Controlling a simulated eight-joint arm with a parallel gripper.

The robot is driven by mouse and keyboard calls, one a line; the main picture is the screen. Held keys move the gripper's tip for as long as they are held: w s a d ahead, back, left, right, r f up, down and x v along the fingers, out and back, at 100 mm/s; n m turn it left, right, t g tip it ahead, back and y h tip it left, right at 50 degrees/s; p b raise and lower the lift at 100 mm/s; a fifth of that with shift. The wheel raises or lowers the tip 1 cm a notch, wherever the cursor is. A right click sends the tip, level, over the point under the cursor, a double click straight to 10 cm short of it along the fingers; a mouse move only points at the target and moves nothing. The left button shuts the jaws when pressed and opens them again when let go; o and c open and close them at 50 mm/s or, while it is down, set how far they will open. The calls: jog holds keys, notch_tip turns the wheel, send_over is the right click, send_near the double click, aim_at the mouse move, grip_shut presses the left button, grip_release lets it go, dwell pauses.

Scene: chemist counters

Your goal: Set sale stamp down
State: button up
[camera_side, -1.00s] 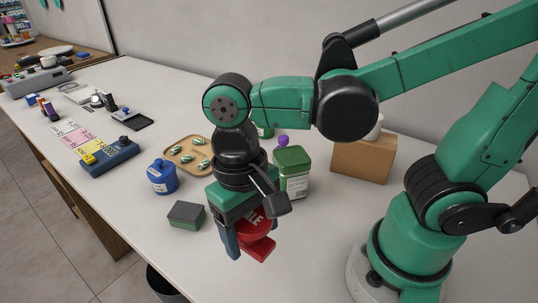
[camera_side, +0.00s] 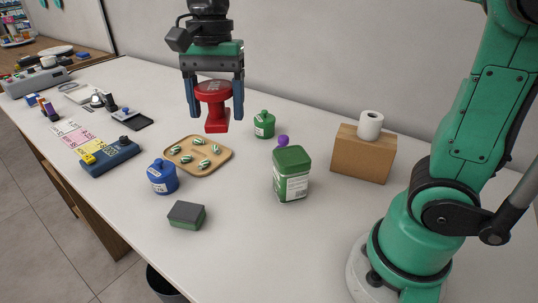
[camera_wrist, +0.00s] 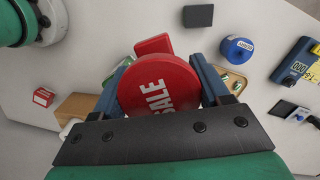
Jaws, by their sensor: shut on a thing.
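The red sale stamp (camera_side: 215,101) has a round top and a rectangular block at its lower end. In the side view it hangs in the air above and behind the wooden tray. In the wrist view its round face (camera_wrist: 158,88) reads "SALE" and fills the space between the fingers. My gripper (camera_side: 215,108) points down and is shut on the stamp's round part, with one blue finger on each side. The stamp's lower block (camera_wrist: 153,45) is partly hidden behind the round face in the wrist view.
The tray (camera_side: 186,164) holds several striped sweets. A blue jar (camera_side: 162,177), dark sponge (camera_side: 187,215), small green bottle (camera_side: 264,125) and large green container (camera_side: 291,176) stand nearby. A cardboard box (camera_side: 363,155) bears a white roll (camera_side: 370,125). The front counter right of the sponge is clear.

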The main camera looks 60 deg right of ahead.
jog(key=w+d+f+m, duration=0.2)
jog(key=w+d+m, duration=0.45)
jog(key=d, duration=0.45)
send_over(241, 178)
jog(key=shift+m+t, duration=0.4)
jog(key=shift+m, duration=0.05)
jog(key=f, duration=1.4)
jog(key=shift+d+f, duration=0.25)
jog(key=shift+f, duration=2.25)
jog(key=shift+f, duration=0.1)
jog(key=o, duration=1.3)
